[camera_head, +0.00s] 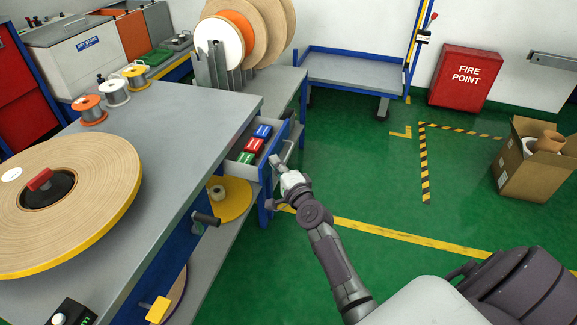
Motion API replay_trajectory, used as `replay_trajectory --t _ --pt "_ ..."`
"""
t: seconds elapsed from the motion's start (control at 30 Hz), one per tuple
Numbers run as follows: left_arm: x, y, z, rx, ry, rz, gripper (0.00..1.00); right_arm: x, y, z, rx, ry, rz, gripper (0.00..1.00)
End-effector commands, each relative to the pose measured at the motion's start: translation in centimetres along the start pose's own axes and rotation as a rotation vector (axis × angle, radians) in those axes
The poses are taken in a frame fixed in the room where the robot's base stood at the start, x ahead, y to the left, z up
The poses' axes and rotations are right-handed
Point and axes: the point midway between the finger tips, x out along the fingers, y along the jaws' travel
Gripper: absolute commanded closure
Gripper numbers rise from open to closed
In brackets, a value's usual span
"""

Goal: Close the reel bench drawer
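The reel bench drawer (240,171) stands open, pulled out from the side of the reel bench (180,125). Small blue, red and green boxes (254,145) lie inside it. My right gripper (276,164) is at the outer face of the drawer, near its front corner. It is small in the picture, so I cannot tell whether it touches the drawer or handle, or whether its fingers are open or shut. My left gripper is not in view.
A large tape reel (100,190) lies on the bench top, with small spools (115,92) behind it. A yellow reel (232,199) sits below the drawer. A blue-framed cart (350,70) stands at the back.

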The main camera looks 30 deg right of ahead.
Motion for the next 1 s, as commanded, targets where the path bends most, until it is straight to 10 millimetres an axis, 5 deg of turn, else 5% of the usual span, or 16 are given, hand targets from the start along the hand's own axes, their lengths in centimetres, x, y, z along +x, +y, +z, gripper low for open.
replay_trajectory --t 0.4,1.0 --pt "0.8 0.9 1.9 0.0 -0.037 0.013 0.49 5.4 0.1 5.5 -0.001 -0.002 0.002 1.0" --pt "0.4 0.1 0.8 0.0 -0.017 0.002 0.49 5.7 0.1 5.8 -0.003 -0.001 0.003 1.0"
